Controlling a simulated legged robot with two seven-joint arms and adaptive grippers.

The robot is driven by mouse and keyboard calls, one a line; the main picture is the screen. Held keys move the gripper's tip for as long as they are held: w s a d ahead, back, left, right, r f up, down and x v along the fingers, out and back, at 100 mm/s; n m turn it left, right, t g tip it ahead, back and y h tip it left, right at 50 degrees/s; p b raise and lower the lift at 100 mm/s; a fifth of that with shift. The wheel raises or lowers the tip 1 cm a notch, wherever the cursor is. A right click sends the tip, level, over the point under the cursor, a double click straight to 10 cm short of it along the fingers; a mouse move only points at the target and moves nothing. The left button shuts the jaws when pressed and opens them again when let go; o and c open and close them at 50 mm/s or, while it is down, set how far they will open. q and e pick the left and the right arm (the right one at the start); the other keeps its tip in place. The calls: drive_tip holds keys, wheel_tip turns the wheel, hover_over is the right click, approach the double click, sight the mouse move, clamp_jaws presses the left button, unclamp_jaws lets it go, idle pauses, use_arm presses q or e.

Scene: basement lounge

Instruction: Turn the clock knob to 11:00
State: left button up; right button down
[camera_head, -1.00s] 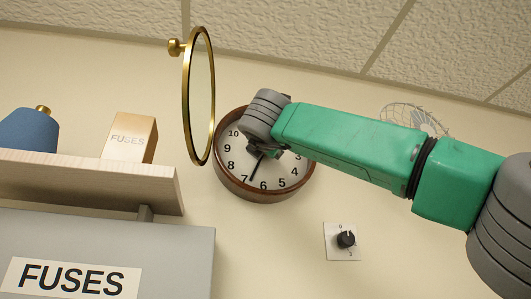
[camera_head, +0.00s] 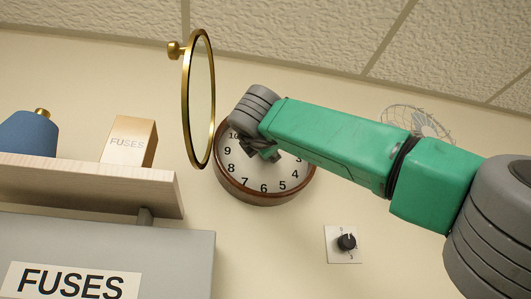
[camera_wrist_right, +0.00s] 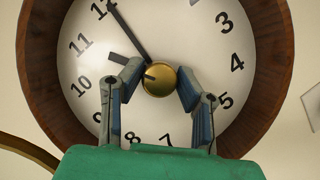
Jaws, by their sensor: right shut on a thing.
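The round wall clock (camera_head: 236,170) has a brown wooden rim and a white face, and my right gripper covers its upper part in the head view. In the right wrist view the clock face (camera_wrist_right: 180,40) shows a brass knob (camera_wrist_right: 164,82) at its centre. My right gripper (camera_wrist_right: 160,80) is shut on this knob, one finger on each side. The long black hand (camera_wrist_right: 133,34) points close to 12. The short hand (camera_wrist_right: 118,60) points near 11 and is partly hidden by a finger. In the head view the right gripper (camera_head: 267,153) hides both hands.
A gold-rimmed round mirror (camera_head: 200,100) stands out just left of the clock. A dial switch (camera_head: 346,242) is on the wall at lower right. A shelf (camera_head: 90,183) with a fuses box (camera_head: 128,142) is at left. A wire fan (camera_head: 415,117) is behind my arm.

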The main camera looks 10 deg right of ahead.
drive_tip(key=c, duration=1.2)
unclamp_jaws()
drive_tip(key=v, duration=1.2)
drive_tip(key=shift+w+a+f, duration=0.1)
drive_tip(key=shift+f, duration=0.05)
